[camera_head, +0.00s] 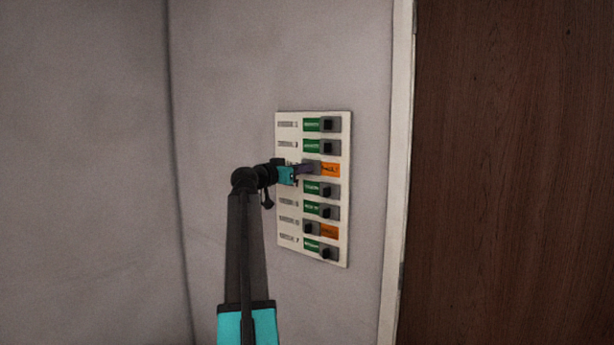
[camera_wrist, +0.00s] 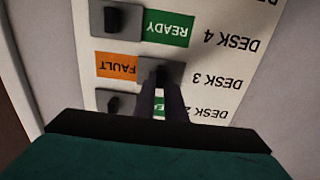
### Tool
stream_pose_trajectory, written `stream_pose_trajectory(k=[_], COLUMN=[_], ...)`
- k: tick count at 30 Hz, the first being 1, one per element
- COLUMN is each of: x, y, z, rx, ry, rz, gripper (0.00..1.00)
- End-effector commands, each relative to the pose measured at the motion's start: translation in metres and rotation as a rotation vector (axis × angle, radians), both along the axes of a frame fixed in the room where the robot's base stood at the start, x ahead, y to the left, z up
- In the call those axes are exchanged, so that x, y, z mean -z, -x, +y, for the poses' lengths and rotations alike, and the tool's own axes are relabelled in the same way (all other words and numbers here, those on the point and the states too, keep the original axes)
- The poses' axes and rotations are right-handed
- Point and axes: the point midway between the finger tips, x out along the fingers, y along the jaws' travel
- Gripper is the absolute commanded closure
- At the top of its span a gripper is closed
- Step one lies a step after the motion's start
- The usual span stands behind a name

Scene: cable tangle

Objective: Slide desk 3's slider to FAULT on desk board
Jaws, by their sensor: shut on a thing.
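The desk board (camera_head: 288,255) is a pale panel upright on the wall, with several labelled slider rows. In the wrist view it appears upside down. Desk 3's slider (camera_wrist: 177,70) is a grey plate with a dark knob, at the "DESK 3" label side of its slot. The orange FAULT field (camera_wrist: 117,65) beside it is uncovered, and it also shows in the head view (camera_head: 331,169). My gripper (camera_wrist: 160,88) is shut on the slider's knob, which the fingertips partly hide. In the head view, my gripper (camera_head: 309,168) reaches the third row from the left.
Desk 4's slider (camera_wrist: 115,18) and desk 2's slider (camera_wrist: 115,103) lie close on either side, with green fields beside them. The sixth row also shows an orange field (camera_head: 329,232). A white door frame (camera_head: 396,160) and brown door (camera_head: 510,170) stand right of the board.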

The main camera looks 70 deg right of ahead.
Motion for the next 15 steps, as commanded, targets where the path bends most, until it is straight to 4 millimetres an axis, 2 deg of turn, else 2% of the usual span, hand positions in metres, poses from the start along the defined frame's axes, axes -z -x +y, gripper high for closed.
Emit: stream_pose_trajectory(k=[1, 10, 11, 12, 14, 15], x=[0.0008, -0.0005, -0.0005, -0.0006, -0.0006, -0.0006], y=[-0.0047, -0.0052, -0.0054, -0.0053, -0.0049, -0.0045], z=[-0.0009, -0.0015, -0.0016, -0.0015, -0.0016, -0.0017], rx=[-0.006, -0.009, -0.010, -0.010, -0.009, -0.008], ry=[0.000, 0.001, 0.001, 0.002, 0.002, 0.002], rz=[-0.001, -0.002, -0.002, -0.003, -0.002, -0.002], gripper=[1.00, 1.00, 0.86, 0.80, 0.70, 0.70])
